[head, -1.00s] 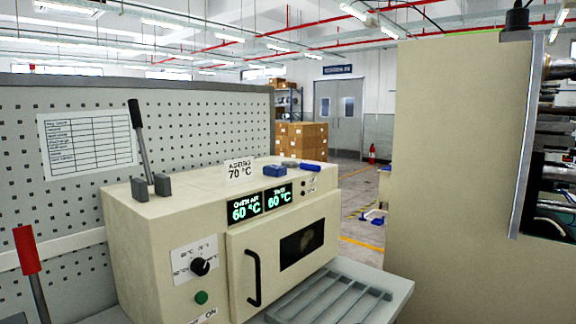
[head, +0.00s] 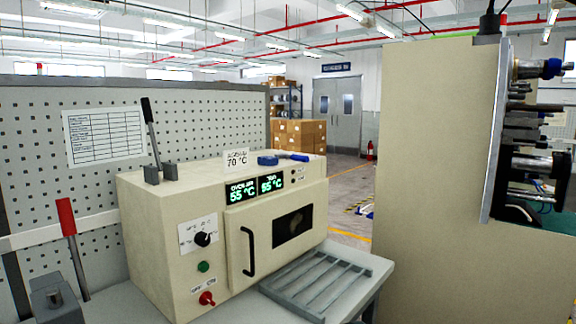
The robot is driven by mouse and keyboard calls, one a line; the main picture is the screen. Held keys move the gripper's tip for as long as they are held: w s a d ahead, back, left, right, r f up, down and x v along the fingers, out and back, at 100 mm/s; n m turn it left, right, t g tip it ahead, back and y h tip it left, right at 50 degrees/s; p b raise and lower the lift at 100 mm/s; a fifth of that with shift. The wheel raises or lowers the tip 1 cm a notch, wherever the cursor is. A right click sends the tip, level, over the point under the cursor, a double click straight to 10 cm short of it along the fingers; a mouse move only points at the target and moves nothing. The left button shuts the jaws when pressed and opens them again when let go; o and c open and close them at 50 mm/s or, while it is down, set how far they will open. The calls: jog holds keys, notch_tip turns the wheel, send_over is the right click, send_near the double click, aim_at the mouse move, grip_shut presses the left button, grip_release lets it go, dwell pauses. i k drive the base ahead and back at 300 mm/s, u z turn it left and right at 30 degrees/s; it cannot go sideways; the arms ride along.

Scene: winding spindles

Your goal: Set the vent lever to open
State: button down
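The beige oven (head: 165,220) stands on a bench with its door (head: 240,275) shut. A lever with a black handle (head: 150,125) stands on its top left, between two grey blocks, leaning slightly left; I take it for the vent lever. No open or shut marking is readable beside it. A second lever with a red handle (head: 67,216) rises at the lower left, from a grey base. The left oven display (head: 241,191) reads 55 °C; the right one (head: 272,184) is less clear. My gripper is not in view.
A slatted grey tray (head: 318,278) lies before the oven door. A blue-handled tool (head: 283,158) and a 70 °C card (head: 236,158) are on the oven top. A perforated panel (head: 205,120) stands behind; a tall beige machine (head: 425,150) stands at right.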

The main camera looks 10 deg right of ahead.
aim_at(300, 157)
jog(key=k, duration=0.75)
jog(key=z, duration=0.75)
jog(key=i, duration=1.45)
jog(key=u, duration=0.55)
